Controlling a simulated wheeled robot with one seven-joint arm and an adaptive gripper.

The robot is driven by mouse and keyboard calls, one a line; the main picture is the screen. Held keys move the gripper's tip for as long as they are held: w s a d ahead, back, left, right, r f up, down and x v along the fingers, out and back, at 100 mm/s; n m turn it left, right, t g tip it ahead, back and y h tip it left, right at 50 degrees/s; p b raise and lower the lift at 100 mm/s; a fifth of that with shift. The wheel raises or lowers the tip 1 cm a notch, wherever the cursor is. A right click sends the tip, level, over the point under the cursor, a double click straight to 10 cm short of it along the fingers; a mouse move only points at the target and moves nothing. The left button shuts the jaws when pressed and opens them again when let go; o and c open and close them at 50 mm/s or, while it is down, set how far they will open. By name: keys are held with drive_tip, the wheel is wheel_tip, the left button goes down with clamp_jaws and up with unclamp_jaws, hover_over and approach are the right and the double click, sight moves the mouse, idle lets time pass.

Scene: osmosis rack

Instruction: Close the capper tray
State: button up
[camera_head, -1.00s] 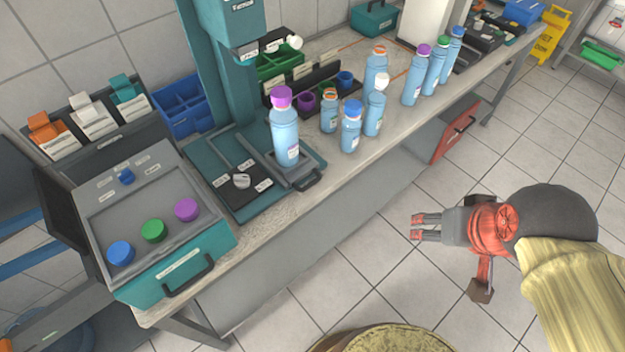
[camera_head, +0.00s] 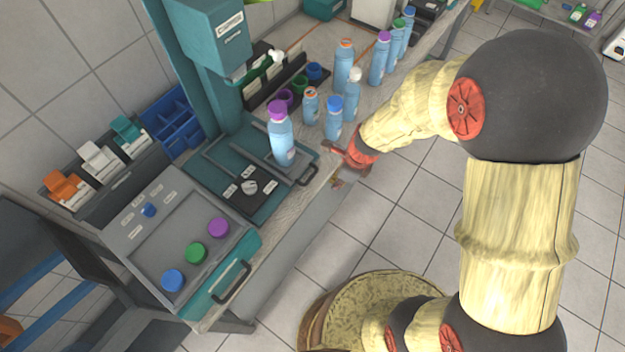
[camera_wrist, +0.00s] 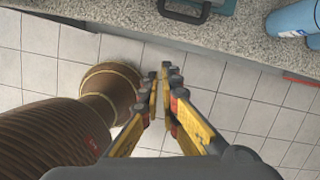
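The capper tray (camera_head: 291,172) sticks out from the teal base of the capping machine (camera_head: 212,40), toward the front edge of the counter. Its dark handle (camera_head: 309,176) faces the front edge; a dark handle (camera_wrist: 186,12) shows at the top of the wrist view. A blue bottle with a purple cap (camera_head: 282,138) stands upright on the tray. My gripper (camera_head: 336,160) is at the counter's front edge, just right of the handle and apparently apart from it. In the wrist view, my fingertips (camera_wrist: 164,80) are together with nothing between them, over the floor.
Several blue bottles (camera_head: 334,120) stand on the counter right of the tray, close behind my gripper. A grey and teal panel (camera_head: 180,235) with coloured caps sits at the left. Blue bins (camera_head: 178,125) stand behind. The floor (camera_head: 400,215) before the counter is clear.

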sight(300, 170)
drive_tip(key=m, duration=0.1)
drive_tip(key=w+m, duration=0.1)
drive_tip(key=m, duration=0.1)
drive_tip(key=shift+d, duration=0.25)
clamp_jaws()
drive_tip(key=shift+w+a+f+b, duration=0.6)
drive_tip(key=shift+a+f, duration=0.25)
drive_tip(key=shift+f, duration=0.6)
drive_tip(key=shift+w+a+f+b, duration=0.5)
drive_tip(key=shift+w+a+f, duration=0.3)
drive_tip(key=shift+f, duration=0.6)
drive_tip(key=shift+w+a+f+b, duration=0.55)
drive_tip(key=shift+a+f, duration=0.35)
drive_tip(key=shift+f, duration=0.55)
drive_tip(key=shift+w+a+r+p, duration=0.1)
drive_tip(key=shift+w+a+p, duration=0.1)
drive_tip(key=shift+p, duration=0.1)
drive_tip(key=w+a+p, duration=0.4)
drive_tip(key=a+p, duration=0.1)
drive_tip(key=shift+a+r, duration=0.1)
drive_tip(key=shift+w+a+f+p, duration=0.2)
drive_tip(key=shift+w+a+p, duration=0.15)
drive_tip(key=shift+a, duration=0.1)
